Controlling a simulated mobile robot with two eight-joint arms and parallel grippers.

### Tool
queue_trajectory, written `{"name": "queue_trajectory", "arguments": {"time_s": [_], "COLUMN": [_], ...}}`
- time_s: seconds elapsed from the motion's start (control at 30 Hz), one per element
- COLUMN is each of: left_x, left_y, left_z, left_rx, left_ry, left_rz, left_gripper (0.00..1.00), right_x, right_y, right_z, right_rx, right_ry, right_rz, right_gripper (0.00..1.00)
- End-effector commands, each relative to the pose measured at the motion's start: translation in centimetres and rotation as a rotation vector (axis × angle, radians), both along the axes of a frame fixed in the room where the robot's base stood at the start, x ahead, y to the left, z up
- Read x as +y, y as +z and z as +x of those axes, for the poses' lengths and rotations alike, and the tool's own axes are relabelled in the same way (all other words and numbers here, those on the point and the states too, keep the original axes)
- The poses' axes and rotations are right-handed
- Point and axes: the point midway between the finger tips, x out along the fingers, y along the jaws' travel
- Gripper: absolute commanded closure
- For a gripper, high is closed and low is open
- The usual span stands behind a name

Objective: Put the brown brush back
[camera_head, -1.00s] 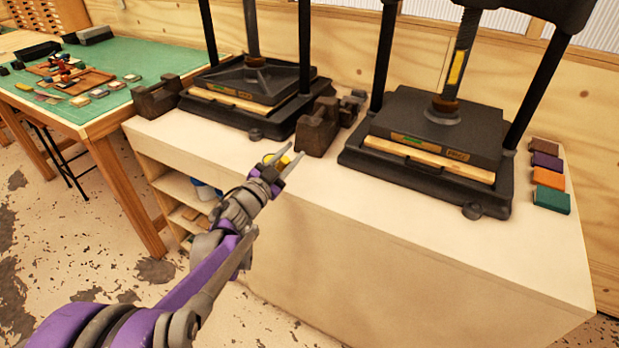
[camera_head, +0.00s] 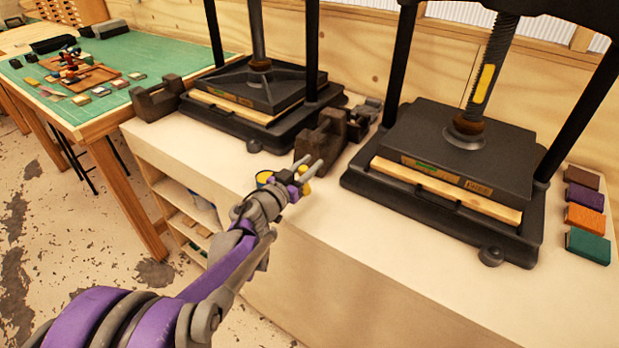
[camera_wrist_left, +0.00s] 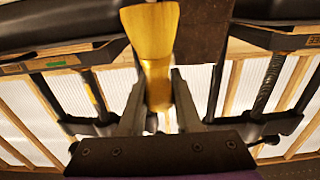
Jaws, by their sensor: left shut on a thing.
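My left gripper (camera_head: 309,166) is shut on a brush (camera_wrist_left: 158,55), which looks yellow-gold with a wide flat end in the left wrist view. In the head view only a small yellow part of the brush (camera_head: 306,172) shows at the fingers. The gripper is near the front edge of the pale bench, in front of a dark rusty block. My right gripper is not in view.
Two black presses, a left one (camera_head: 262,88) and a right one (camera_head: 462,150), stand on the pale bench (camera_head: 340,215). A dark block (camera_head: 320,142) sits between them. Several coloured blocks (camera_head: 585,218) lie at the right. A green-topped table (camera_head: 125,57) is at the left.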

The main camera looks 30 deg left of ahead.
Motion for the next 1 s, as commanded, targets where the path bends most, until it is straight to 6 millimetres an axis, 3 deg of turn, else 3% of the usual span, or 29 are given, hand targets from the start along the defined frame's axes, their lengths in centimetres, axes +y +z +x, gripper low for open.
{"name": "queue_trajectory", "arguments": {"time_s": [0.23, 0.6, 0.63, 0.77, 0.8, 1.0], "left_x": [0.0, 0.0, 0.0, 0.0, 0.0, 0.0], "left_y": [-3.3, -3.7, -3.8, -3.7, -3.7, -3.7], "left_z": [0.0, 0.0, 0.0, 0.0, 0.0, 0.0], "left_rx": [0.0, 0.0, 0.0, 0.0, 0.0, 0.0], "left_ry": [0.0, 0.0, 0.0, 0.0, 0.0, 0.0], "left_rz": [0.0, 0.001, 0.001, 0.001, 0.001, 0.001], "left_gripper": [1.0, 1.0, 0.66, 0.43, 0.38, 0.38], "right_x": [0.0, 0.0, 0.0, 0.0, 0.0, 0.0], "right_y": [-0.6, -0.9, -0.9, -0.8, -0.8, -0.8], "right_z": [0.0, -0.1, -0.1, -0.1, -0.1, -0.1], "right_rx": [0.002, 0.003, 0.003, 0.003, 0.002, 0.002], "right_ry": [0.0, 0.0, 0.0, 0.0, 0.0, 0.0], "right_rz": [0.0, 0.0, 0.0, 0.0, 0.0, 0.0], "right_gripper": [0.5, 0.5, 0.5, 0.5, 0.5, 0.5]}}
